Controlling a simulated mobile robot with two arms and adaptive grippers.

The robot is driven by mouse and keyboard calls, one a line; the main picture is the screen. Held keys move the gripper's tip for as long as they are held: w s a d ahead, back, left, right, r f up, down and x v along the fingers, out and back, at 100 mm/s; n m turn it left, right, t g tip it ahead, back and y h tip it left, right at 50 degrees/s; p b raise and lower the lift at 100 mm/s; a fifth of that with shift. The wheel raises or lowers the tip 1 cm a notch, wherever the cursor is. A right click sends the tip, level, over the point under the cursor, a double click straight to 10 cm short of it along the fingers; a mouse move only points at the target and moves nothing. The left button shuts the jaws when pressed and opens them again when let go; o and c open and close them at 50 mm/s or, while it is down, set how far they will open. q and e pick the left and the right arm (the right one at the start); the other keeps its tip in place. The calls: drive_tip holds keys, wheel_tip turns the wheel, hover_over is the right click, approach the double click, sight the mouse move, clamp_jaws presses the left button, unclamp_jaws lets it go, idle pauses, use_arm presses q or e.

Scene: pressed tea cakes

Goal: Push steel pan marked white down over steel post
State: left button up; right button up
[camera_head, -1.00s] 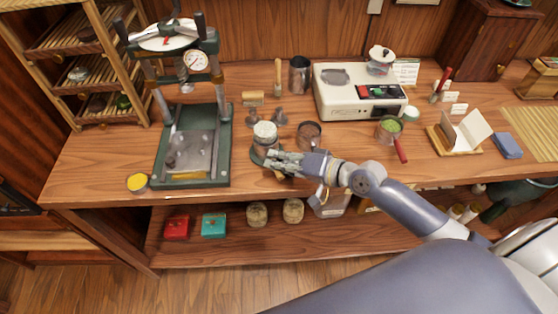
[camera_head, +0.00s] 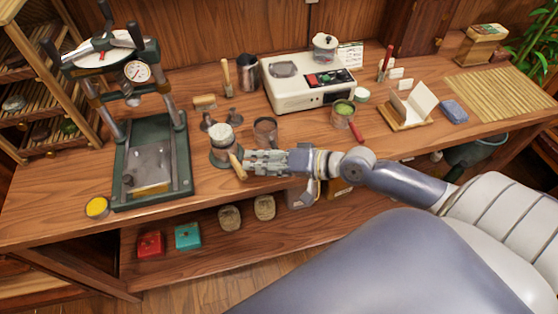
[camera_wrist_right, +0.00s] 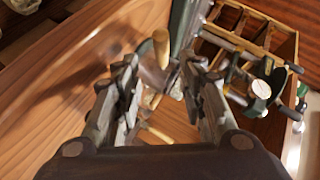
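A short steel cylinder with a white top (camera_head: 220,134) stands on the worktable, just left of my right gripper, in a darker round base. I cannot tell whether it is the white-marked pan, and no marking is legible. Its lower part hides whatever is under it, so I cannot make out a post there. My right gripper (camera_head: 248,164) is low over the table's front part. Its fingers are apart. A wooden handle (camera_head: 237,166) shows at its fingertips; in the right wrist view the handle (camera_wrist_right: 161,46) lies between and beyond the fingertips. My left gripper is out of view.
A green press (camera_head: 150,160) stands left, with a yellow-topped tin (camera_head: 97,207) near the front edge. A dark steel cup (camera_head: 265,131) and small metal stands (camera_head: 232,116) are close behind my gripper. A cream appliance (camera_head: 305,82) stands behind.

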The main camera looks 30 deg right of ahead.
drive_tip(key=shift+v, duration=2.8)
drive_tip(key=s+a+f+n+g+h, duration=0.2)
drive_tip(key=s+a+f+n+g, duration=0.2)
drive_tip(key=s+a+f+n, duration=0.4)
drive_tip(key=s+d+f+g+h, duration=0.3)
drive_tip(key=s+d+h, duration=0.1)
drive_tip(key=s+h, duration=0.25)
wheel_tip(320, 180, down, 26)
drive_tip(key=s+g, duration=0.1)
drive_tip(key=s, duration=0.1)
drive_tip(key=s+d+f, duration=0.1)
drive_tip(key=s+f, duration=0.7)
drive_tip(key=s+d+f+g, duration=0.1)
drive_tip(key=s+d+f, duration=0.1)
drive_tip(key=s+f, duration=0.6)
drive_tip(key=shift+s+d+f, duration=0.3)
drive_tip(key=shift+s+f, duration=0.1)
drive_tip(key=shift+s, duration=0.25)
